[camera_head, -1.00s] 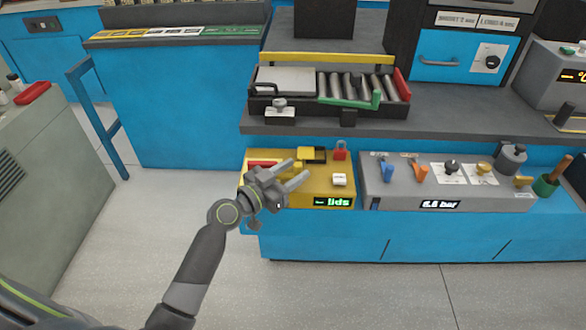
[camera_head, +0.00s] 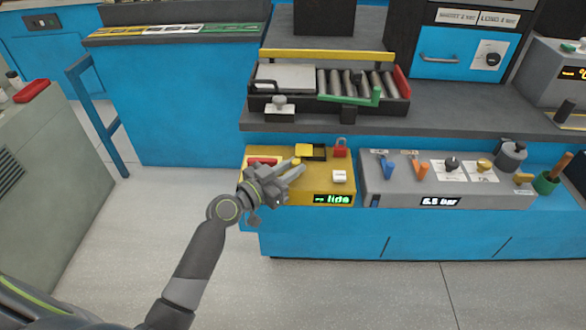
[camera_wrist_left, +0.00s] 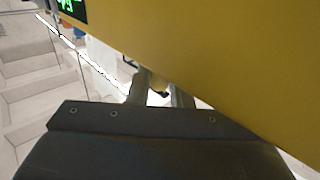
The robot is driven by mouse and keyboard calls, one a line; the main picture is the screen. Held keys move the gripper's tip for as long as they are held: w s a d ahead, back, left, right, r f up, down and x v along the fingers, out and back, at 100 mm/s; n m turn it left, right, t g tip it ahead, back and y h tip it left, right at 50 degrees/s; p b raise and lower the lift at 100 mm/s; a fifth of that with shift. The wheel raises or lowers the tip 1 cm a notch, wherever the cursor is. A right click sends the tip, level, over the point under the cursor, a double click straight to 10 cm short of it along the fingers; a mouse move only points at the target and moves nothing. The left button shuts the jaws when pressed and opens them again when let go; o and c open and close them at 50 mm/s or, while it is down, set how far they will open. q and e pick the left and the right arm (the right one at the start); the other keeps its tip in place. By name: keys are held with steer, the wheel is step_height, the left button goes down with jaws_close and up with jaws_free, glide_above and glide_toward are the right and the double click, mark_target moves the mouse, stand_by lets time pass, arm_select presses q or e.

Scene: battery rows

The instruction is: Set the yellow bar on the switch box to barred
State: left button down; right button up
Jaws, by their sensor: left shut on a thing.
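The yellow switch box (camera_head: 315,186) stands on the lower blue bench, with a green lit display reading "lids" on its front. My left gripper (camera_head: 293,168) is over the left part of the box, its fingers closed on a small yellow part, which I take to be the yellow bar (camera_head: 296,160). The fingers hide most of it. In the left wrist view a small dark yellow end (camera_wrist_left: 159,93) shows between the two fingers, and the yellow box face (camera_wrist_left: 225,60) fills the upper right. The bar's marked setting cannot be read.
On the box are a red block (camera_head: 263,161), a yellow block (camera_head: 304,150) by a dark recess, a red padlock (camera_head: 340,151) and a white switch (camera_head: 339,176). A grey panel (camera_head: 450,190) with levers and knobs stands right. A roller tray (camera_head: 290,105) sits above.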

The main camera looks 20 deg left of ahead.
arm_select(q)
steer(key=shift+s+a+f+b, duration=0.15)
steer(key=shift+a+b, duration=0.15)
steer(key=shift+a, duration=0.15)
steer(key=shift+s+a+b, duration=0.1)
steer(key=shift+a+b, duration=0.15)
steer(key=shift+a, duration=0.3)
arm_select(e)
steer(key=shift+w+d+f, duration=0.1)
steer(key=shift+w+f, duration=0.2)
steer(key=shift+f, duration=0.05)
arm_select(q)
steer(key=c, duration=1.3)
jaws_free()
steer(key=shift+r, duration=0.2)
steer(key=shift+s, duration=0.1)
arm_select(e)
steer(key=shift+w, duration=0.1)
